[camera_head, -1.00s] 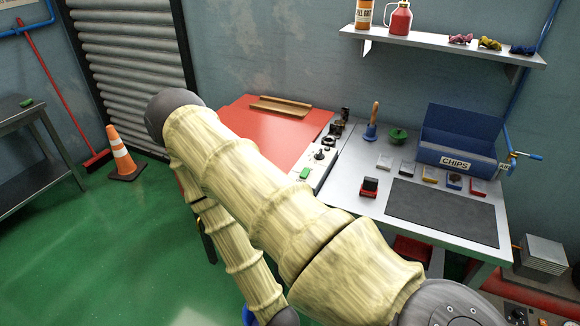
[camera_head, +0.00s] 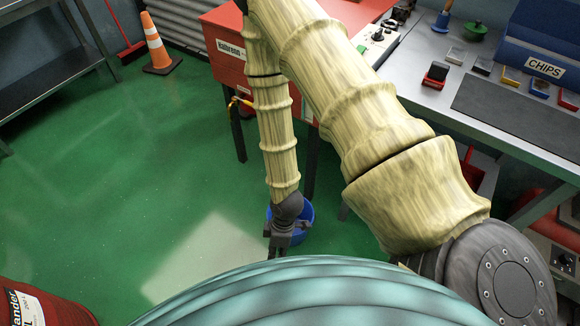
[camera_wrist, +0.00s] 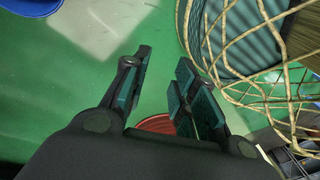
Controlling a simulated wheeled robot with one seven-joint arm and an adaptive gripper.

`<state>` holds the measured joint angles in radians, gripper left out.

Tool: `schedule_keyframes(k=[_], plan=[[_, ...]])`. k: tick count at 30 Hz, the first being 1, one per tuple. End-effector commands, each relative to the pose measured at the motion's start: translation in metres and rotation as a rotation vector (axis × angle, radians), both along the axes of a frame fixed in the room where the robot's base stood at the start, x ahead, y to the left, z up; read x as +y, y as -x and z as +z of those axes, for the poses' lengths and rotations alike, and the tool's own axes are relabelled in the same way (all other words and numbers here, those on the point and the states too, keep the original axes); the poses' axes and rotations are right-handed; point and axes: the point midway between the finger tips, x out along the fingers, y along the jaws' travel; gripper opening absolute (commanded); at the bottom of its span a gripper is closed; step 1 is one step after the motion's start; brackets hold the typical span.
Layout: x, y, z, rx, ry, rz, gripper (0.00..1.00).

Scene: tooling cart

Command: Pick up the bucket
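The blue bucket (camera_head: 304,222) stands on the green floor below the red machine in the head view, partly hidden by my wrist and gripper. My gripper (camera_head: 277,246) hangs at the bucket's near left side in that view; I cannot tell whether they touch. In the wrist view my gripper (camera_wrist: 164,75) is open, with its two dark fingers apart and nothing between them but floor and part of a red round thing. A blue shape (camera_wrist: 30,5) is cut off at the top left corner of the wrist view; I cannot tell whether it is the bucket.
The red machine (camera_head: 240,65) on legs stands behind my arm. A grey workbench (camera_head: 420,85) runs to the right, with a blue chips bin (camera_head: 545,45). An orange cone (camera_head: 158,45) and a red drum (camera_head: 40,305) are at left. Green floor left of the bucket is clear.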

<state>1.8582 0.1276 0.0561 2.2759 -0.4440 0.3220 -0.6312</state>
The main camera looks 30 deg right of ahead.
Motion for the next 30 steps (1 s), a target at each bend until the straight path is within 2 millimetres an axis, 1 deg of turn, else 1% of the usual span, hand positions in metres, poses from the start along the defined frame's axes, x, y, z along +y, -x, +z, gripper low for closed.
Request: schedule_keyframes(k=[1,3,11,17,23,30], plan=[[0.001,-0.008,-0.023,-0.011,-0.011,0.057,0.28],[0.002,-0.015,-0.037,-0.024,-0.025,0.146,0.28],[0.0,-0.048,-0.088,-0.08,-0.062,0.473,0.28],[-0.007,-0.074,-0.125,-0.123,-0.074,0.727,0.28],[-0.018,-0.104,-0.161,-0.165,-0.07,0.983,0.28],[-0.036,-0.142,-0.202,-0.203,-0.045,1.288,0.28]])
